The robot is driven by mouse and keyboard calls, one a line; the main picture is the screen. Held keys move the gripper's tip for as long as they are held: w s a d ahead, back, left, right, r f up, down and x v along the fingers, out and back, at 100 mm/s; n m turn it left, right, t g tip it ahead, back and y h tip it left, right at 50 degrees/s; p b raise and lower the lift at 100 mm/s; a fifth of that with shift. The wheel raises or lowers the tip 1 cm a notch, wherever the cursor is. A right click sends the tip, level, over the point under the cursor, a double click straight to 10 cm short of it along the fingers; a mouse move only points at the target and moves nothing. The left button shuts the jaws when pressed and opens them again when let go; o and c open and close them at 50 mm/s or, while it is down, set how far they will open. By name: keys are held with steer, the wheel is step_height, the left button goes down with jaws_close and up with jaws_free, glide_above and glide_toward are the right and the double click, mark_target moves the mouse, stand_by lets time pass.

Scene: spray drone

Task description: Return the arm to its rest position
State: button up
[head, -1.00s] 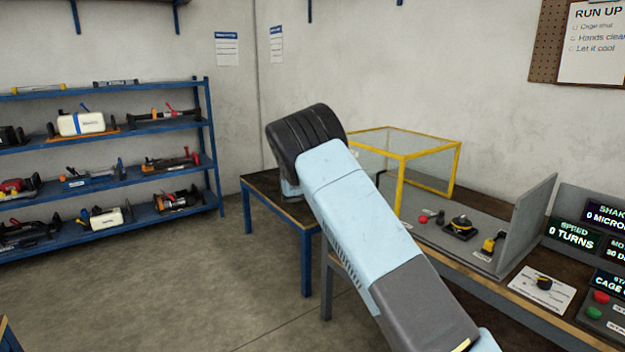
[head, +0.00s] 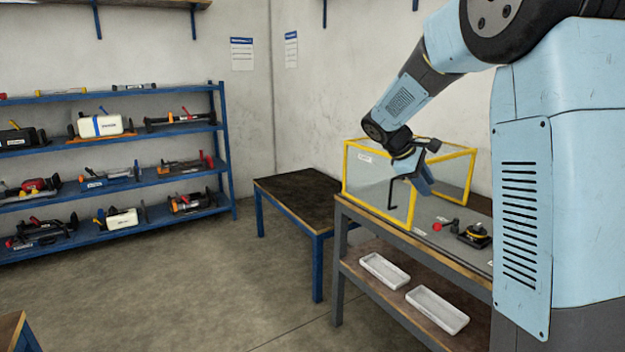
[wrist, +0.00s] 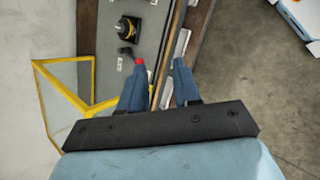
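My gripper (head: 424,176) hangs at the end of my bent arm, in front of the yellow-framed clear cage (head: 356,192) in the head view. Whether it touches the cage cannot be told there. In the wrist view my gripper (wrist: 161,66) shows its two blue fingers apart, with nothing between them. The bench edge and pale trays lie beyond and below the fingers. My upper arm fills the right side of the head view and hides the far right of the bench.
The workbench (head: 345,214) carries the cage, a red knob (head: 438,226) and a black-and-yellow fixture (head: 474,235). White trays (head: 437,310) lie on its lower shelf. A blue-legged table (head: 300,204) is bare. A blue rack (head: 228,165) holds several tools. The floor at left is open.

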steer(key=s+a+r+m+t+y, duration=0.1)
steer(key=s+a+m+y, duration=0.1)
steer(key=s, duration=0.9)
steer(key=s+a+r+m+t+y, duration=0.1)
steer(key=s+m+y, duration=0.2)
steer(key=s, duration=0.8)
steer(key=s+a+r+m+t+y, duration=0.1)
steer(key=s+m, duration=0.4)
steer(key=s, duration=0.5)
steer(key=shift+s+a+t+y, duration=0.4)
steer(key=shift+a+t+y, duration=0.2)
steer(key=shift+a+y, duration=0.2)
